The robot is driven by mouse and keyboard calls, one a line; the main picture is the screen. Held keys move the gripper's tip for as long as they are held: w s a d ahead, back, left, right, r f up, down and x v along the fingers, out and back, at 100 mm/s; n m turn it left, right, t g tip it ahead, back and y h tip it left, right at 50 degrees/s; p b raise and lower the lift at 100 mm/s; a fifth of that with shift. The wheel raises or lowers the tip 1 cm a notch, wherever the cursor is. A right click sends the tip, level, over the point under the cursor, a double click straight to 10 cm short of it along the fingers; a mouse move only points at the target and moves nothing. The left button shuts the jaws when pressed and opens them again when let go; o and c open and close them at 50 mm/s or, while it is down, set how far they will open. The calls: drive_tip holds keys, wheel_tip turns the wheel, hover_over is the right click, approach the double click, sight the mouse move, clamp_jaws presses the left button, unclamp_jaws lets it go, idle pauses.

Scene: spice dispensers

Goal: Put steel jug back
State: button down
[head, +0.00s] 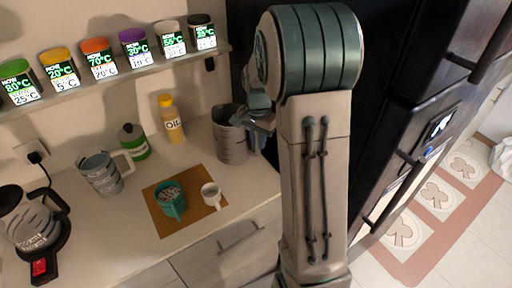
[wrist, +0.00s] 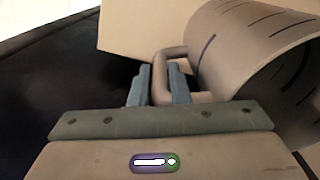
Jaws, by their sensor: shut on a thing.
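The steel jug (head: 231,137) is a grey cylinder with dark level marks. It stands at the right end of the counter in the head view, close to the dark cabinet side. In the wrist view the jug (wrist: 252,48) is at the upper right, with its handle running between the fingers. My gripper (wrist: 158,84) is shut on that handle. In the head view my gripper (head: 262,122) is at the jug's right side, partly hidden by my arm. I cannot tell whether the jug's base touches the counter.
A brown mat (head: 160,222) holds a teal mug (head: 171,203) and a white cup (head: 211,194). An oil bottle (head: 171,121), a green bottle (head: 134,142), a marked jug (head: 101,174) and a kettle (head: 30,220) stand left. A shelf (head: 120,78) of spice dispensers hangs above.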

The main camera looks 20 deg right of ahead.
drive_tip(key=shift+f, duration=1.8)
drive_tip(key=shift+f, duration=0.15)
drive_tip(key=c, duration=1.4)
unclamp_jaws()
drive_tip(key=shift+o, duration=0.2)
